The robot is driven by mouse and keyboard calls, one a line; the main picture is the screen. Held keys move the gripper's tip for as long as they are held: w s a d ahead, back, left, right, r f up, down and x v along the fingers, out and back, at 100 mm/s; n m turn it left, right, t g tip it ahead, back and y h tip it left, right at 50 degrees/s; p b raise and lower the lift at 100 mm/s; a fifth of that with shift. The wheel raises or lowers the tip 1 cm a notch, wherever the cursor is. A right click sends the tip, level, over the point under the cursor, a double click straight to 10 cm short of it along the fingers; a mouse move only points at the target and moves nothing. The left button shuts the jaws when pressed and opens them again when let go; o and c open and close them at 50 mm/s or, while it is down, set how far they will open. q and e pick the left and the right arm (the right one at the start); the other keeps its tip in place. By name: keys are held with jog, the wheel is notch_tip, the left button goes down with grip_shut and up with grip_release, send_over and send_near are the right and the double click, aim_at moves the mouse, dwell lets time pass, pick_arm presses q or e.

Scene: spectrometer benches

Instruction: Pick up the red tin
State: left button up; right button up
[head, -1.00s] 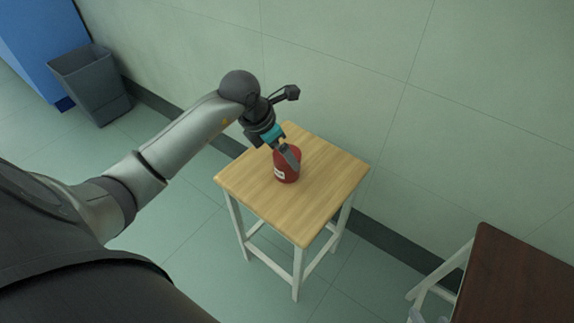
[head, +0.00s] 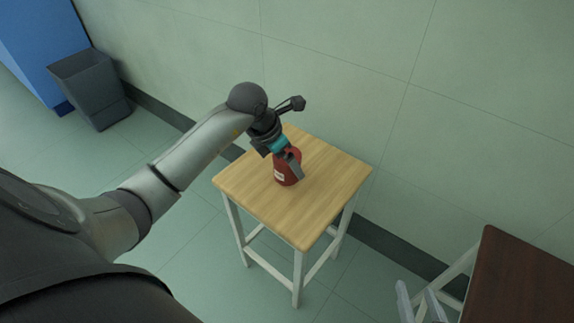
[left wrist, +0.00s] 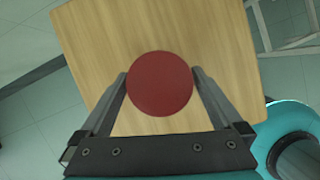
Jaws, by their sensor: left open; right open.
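The red tin (head: 285,174) stands upright on a small wooden-topped table (head: 320,196). It has a pale label on its side. My left gripper (head: 290,163) reaches down to it from above and hides part of its top. In the left wrist view, the tin's round red top (left wrist: 160,85) lies between the two fingers of the open left gripper (left wrist: 160,73). The fingers are very close to its sides; I cannot tell whether they touch. My right gripper (head: 416,290) is open and empty at the lower right, near the dark table.
A dark brown table (head: 520,280) stands at the lower right. A grey bin (head: 92,85) and a blue cabinet (head: 35,45) are at the upper left. A pale green wall (head: 350,60) runs behind the wooden table, whose front and right top are clear.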

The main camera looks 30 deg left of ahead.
pick_arm(q)
jog(key=shift+c, duration=0.3)
jog(key=c, duration=1.2)
jog(key=shift+r, duration=0.15)
jog(key=shift+c, duration=0.2)
